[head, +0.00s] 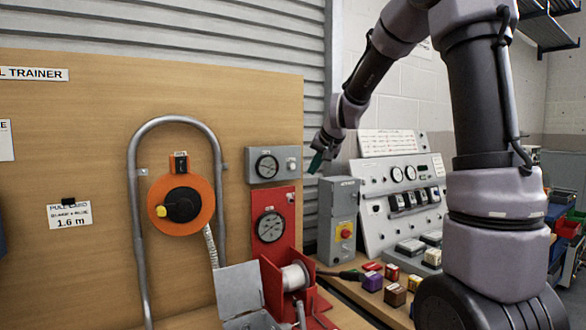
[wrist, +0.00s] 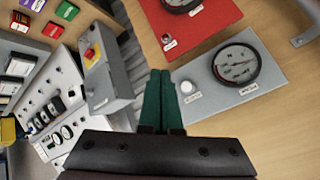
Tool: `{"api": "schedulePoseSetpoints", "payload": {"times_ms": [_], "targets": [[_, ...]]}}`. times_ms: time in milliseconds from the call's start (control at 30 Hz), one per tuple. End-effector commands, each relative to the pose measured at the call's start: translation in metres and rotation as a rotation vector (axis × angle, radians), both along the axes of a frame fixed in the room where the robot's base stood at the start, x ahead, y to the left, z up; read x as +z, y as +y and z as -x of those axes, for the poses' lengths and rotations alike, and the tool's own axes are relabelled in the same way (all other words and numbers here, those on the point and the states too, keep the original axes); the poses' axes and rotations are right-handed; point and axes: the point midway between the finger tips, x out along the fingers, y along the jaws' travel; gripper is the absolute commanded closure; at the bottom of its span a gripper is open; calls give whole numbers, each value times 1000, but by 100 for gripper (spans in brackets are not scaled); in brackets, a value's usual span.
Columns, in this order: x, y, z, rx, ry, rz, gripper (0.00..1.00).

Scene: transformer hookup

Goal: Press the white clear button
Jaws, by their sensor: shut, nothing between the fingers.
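A grey gauge panel (head: 254,153) is on the wooden board, with a round dial and a small white button (head: 292,164) at its right. In the wrist view this white button (wrist: 187,87) sits just right of my fingertips, with a label too small to read. My gripper (head: 317,162) has green fingers, shut and empty. In the wrist view my gripper (wrist: 160,72) points toward the panel edge, beside the button; contact is not visible. A red gauge panel (wrist: 208,28) below carries another small pale button (wrist: 167,40).
A grey box with a red button on yellow (head: 345,233) stands right of the panels. A sloped white console (head: 383,230) with switches and dials is behind it. Several coloured blocks (head: 395,295) lie on the bench. An orange reel (head: 181,205) hangs left.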

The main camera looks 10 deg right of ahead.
Motion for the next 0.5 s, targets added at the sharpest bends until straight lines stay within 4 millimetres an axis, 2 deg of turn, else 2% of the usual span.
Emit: {"api": "schedulePoseSetpoints", "payload": {"times_ms": [300, 500], "targets": [[-1, 18, -42, 2, 0, 0, 100], [0, 25, -62, 0, 0, -1, 100]]}}
